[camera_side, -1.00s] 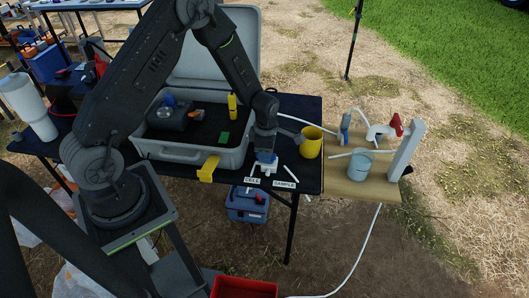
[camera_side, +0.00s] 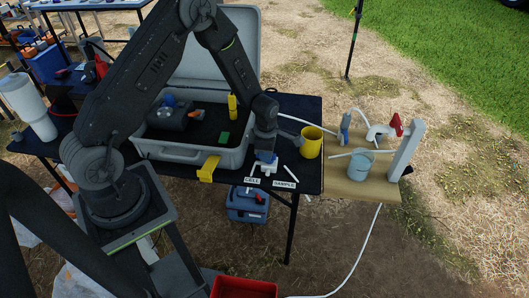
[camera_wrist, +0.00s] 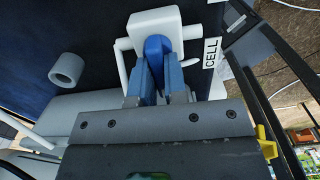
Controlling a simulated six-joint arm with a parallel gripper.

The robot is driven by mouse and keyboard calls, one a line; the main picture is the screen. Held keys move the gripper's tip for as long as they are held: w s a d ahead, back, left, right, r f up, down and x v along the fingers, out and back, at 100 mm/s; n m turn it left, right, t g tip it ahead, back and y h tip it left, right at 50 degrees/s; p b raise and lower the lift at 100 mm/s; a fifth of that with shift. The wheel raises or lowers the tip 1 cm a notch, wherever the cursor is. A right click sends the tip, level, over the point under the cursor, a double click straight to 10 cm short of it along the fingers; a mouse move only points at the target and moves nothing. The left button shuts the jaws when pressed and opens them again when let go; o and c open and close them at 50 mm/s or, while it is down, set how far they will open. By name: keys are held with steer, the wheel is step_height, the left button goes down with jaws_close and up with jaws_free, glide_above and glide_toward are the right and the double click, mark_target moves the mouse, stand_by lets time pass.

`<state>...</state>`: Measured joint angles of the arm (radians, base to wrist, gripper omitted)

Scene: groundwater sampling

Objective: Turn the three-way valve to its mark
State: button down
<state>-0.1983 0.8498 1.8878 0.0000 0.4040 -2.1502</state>
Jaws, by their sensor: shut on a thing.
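The three-way valve has a white body (camera_wrist: 150,25) with side ports and a blue handle (camera_wrist: 154,48). In the side view the white valve (camera_side: 265,168) sits at the front edge of the dark table. My gripper (camera_wrist: 160,80) has its blue fingers shut on the blue handle, one on each side. In the side view my gripper (camera_side: 265,154) points down onto the valve and hides most of the handle. A CELL label (camera_wrist: 212,53) lies beside the valve; it also shows in the side view (camera_side: 252,181). A SAMPLE label (camera_side: 284,184) lies to its right. I cannot make out the mark.
An open grey case (camera_side: 180,151) stands left of the valve, with a yellow clip (camera_side: 208,169) at its front. A yellow cup (camera_side: 311,143) stands close on the right. Beyond it a wooden board (camera_side: 345,187) holds a clear beaker (camera_side: 361,166) and tubing.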

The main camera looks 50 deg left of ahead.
steer(key=m, duration=0.5)
steer(key=shift+w, duration=0.25)
steer(key=m, duration=0.4)
steer(key=shift+w, duration=0.2)
steer(key=m, duration=0.4)
steer(key=shift+w+d, duration=0.1)
steer(key=shift+w, duration=0.1)
steer(key=m, duration=0.5)
steer(key=shift+w, duration=0.25)
steer(key=c, duration=1.1)
jaws_free()
steer(key=shift+r, duration=0.1)
